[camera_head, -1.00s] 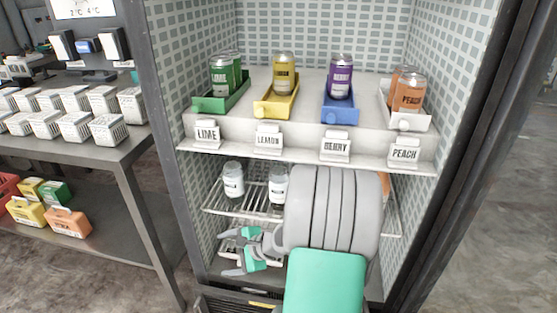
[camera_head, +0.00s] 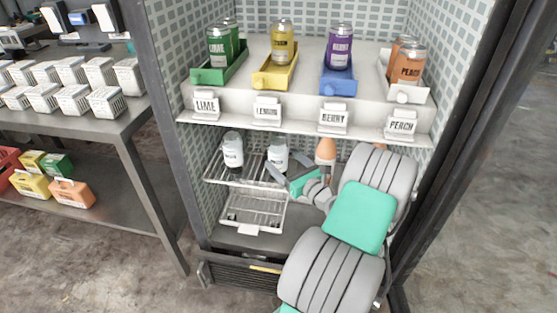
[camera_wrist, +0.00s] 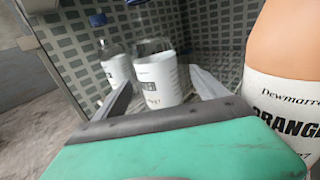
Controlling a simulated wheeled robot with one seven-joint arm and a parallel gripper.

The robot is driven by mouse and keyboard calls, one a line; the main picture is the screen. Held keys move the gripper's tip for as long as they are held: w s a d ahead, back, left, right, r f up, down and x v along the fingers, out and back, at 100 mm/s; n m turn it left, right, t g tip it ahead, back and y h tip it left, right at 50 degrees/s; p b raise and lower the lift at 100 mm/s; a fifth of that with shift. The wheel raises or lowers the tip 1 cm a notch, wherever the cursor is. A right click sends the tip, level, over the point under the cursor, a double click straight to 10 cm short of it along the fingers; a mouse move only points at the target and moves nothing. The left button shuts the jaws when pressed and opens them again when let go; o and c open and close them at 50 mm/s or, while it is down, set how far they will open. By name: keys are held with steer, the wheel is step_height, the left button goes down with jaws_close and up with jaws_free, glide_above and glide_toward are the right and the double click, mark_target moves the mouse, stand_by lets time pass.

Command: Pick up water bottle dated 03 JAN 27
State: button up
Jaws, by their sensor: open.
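Two clear water bottles with white labels stand on the wire shelf inside the cabinet, a left one (camera_head: 232,151) and a middle one (camera_head: 278,154). My gripper (camera_head: 274,178) is open and empty, in front of the middle bottle and pointing left into the cabinet. In the wrist view, the middle bottle (camera_wrist: 160,78) appears between the two fingers (camera_wrist: 161,82), seemingly beyond their tips. The left bottle (camera_wrist: 117,68), with a blue cap, stands farther back on the left. Dates on both water bottles are too small to read.
An orange bottle (camera_head: 326,150) labelled ORANGE stands right of my gripper, close beside it in the wrist view (camera_wrist: 285,95). Above is a white shelf (camera_head: 330,105) with cans in coloured trays. A lower wire rack (camera_head: 254,210) is empty.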

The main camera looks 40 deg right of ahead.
mark_target(273, 151)
steer(key=w, duration=0.4)
steer(key=w+b, duration=0.1)
steer(key=w, duration=0.2)
steer(key=shift+d+f, duration=0.1)
steer(key=shift+d, duration=0.25)
steer(key=shift+s, duration=0.1)
jaws_close()
stand_by(0.4)
